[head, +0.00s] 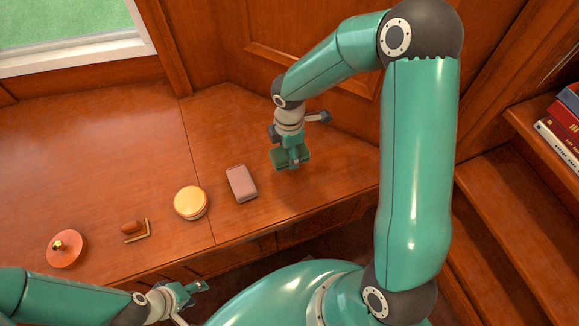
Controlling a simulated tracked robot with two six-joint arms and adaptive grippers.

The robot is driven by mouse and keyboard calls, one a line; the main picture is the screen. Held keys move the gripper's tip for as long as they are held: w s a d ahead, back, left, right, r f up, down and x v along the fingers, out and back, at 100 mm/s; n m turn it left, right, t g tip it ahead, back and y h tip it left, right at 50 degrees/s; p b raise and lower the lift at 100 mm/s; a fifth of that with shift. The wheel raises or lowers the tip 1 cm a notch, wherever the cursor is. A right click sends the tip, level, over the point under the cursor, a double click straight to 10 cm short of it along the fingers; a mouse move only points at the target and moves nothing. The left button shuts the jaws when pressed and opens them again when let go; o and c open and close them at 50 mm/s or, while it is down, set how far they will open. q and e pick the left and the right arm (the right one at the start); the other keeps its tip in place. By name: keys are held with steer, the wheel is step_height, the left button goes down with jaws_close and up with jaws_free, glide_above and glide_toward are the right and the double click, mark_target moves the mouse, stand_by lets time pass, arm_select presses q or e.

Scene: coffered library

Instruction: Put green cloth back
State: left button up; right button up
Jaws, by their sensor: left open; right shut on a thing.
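The green cloth (279,158) shows as a small dark green folded block at the right part of the wooden counter. My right gripper (293,163) points down and is shut on it. The fingers cover part of the cloth, and I cannot tell whether it touches the counter or hangs just above it. My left gripper (198,292) is open and empty in front of the counter's front edge, at the bottom of the head view.
On the counter (90,150), from left to right, lie a red-orange disc with a knob (67,250), a brown piece by a brass corner (135,229), a round yellow tin (190,203) and a mauve block (241,184). Panelled walls stand behind. Books (565,125) sit on a right shelf.

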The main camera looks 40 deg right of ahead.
mark_target(289, 171)
step_height(289, 171, down, 7)
steer(key=shift+r+b, duration=0.1)
steer(key=shift+b, duration=0.7)
steer(key=shift+f, duration=0.2)
steer(key=shift+c, duration=0.4)
steer(key=o, duration=1.1)
steer(key=shift+r, duration=0.1)
step_height(289, 171, up, 12)
steer(key=p, duration=0.3)
